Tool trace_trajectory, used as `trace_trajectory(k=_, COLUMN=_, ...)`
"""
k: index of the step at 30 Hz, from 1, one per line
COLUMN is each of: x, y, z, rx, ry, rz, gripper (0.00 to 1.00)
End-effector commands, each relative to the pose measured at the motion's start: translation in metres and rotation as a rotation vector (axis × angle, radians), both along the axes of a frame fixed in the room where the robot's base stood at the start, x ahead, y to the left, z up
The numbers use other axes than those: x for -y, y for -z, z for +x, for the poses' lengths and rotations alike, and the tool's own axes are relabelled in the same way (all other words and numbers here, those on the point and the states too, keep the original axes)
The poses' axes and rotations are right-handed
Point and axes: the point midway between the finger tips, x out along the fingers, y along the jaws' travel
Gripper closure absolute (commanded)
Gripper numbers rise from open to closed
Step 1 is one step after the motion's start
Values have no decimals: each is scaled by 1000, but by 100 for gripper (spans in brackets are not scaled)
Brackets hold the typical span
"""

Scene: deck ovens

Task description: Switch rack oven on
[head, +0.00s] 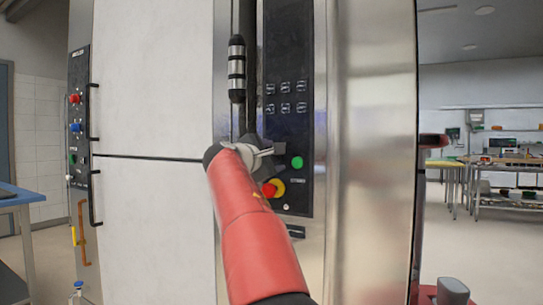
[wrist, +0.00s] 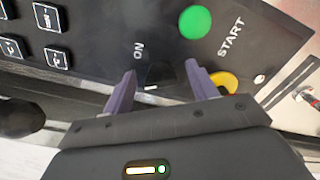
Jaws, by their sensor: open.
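The rack oven is a tall steel cabinet with a black control panel (head: 289,105) right of its pale door. In the wrist view, a dark switch (wrist: 151,84) with a small white mark sits on the panel beside the word ON. My gripper (head: 266,151) is at the lower left of the panel. In the wrist view my gripper (wrist: 160,70) is open, with one purple finger on each side of the switch; I cannot tell whether they touch it. The head view hides the switch behind my gripper.
A green button (head: 297,162) labelled START and a red-and-yellow stop button (head: 273,188) lie close to the gripper. A vertical handle (head: 237,70) stands left of the panel. Another panel with buttons (head: 76,127) is at far left. Worktables (head: 505,170) stand at far right.

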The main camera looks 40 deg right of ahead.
Motion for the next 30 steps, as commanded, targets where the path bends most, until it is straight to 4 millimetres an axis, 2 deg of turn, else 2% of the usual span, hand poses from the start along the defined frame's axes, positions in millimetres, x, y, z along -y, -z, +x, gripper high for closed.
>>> trace_trajectory(k=5, x=0, y=0, z=0, rx=0, ry=0, rz=0, gripper=42)
trace_trajectory(k=15, x=0, y=0, z=0, rx=0, ry=0, rz=0, gripper=85)
trace_trajectory(k=23, x=0, y=1, z=0, rx=20, ry=0, rz=8, gripper=86)
trace_trajectory(k=30, x=0, y=2, z=0, rx=122, ry=-1, rz=51, gripper=86)
